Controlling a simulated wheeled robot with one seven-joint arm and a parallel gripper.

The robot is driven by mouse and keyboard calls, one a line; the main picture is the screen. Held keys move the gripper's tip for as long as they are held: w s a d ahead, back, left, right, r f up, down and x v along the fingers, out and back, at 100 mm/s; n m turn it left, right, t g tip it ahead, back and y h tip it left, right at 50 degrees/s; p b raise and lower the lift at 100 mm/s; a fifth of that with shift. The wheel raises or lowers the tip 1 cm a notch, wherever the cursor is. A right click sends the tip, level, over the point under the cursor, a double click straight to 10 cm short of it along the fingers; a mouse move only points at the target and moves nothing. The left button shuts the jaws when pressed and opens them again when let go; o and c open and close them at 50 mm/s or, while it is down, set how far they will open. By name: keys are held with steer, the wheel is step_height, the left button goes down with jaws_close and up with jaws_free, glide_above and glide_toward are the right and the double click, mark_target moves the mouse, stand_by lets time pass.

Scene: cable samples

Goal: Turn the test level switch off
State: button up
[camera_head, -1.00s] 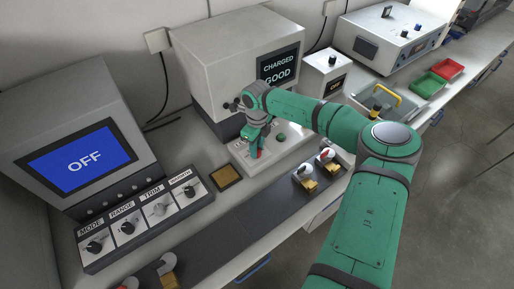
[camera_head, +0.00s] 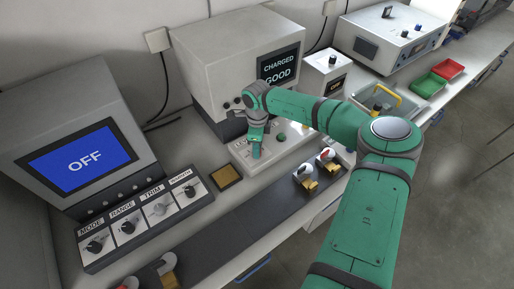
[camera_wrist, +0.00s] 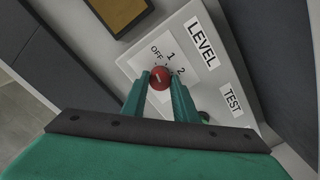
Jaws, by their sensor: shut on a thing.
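The test level switch is a round red knob (camera_wrist: 160,79) on a pale panel (camera_wrist: 205,82), seen in the wrist view. The panel has the labels LEVEL and TEST, with OFF, 1 and 2 printed around the knob. My gripper (camera_wrist: 161,77) is shut on the knob, one green finger on each side. A pale mark shows on the knob's face, but I cannot tell for sure which label it points to. In the head view my gripper (camera_head: 257,152) comes down on the panel (camera_head: 241,153), and its fingers hide the knob.
The tester (camera_head: 238,62) behind my gripper reads CHARGED GOOD. A console at left has a blue screen (camera_head: 83,158) reading OFF and several knobs. A brass-coloured pad (camera_head: 226,178) lies left of the panel.

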steer(key=shift+d, duration=0.1)
steer(key=o, duration=1.1)
steer(key=shift+c, duration=0.2)
step_height(320, 180, up, 11)
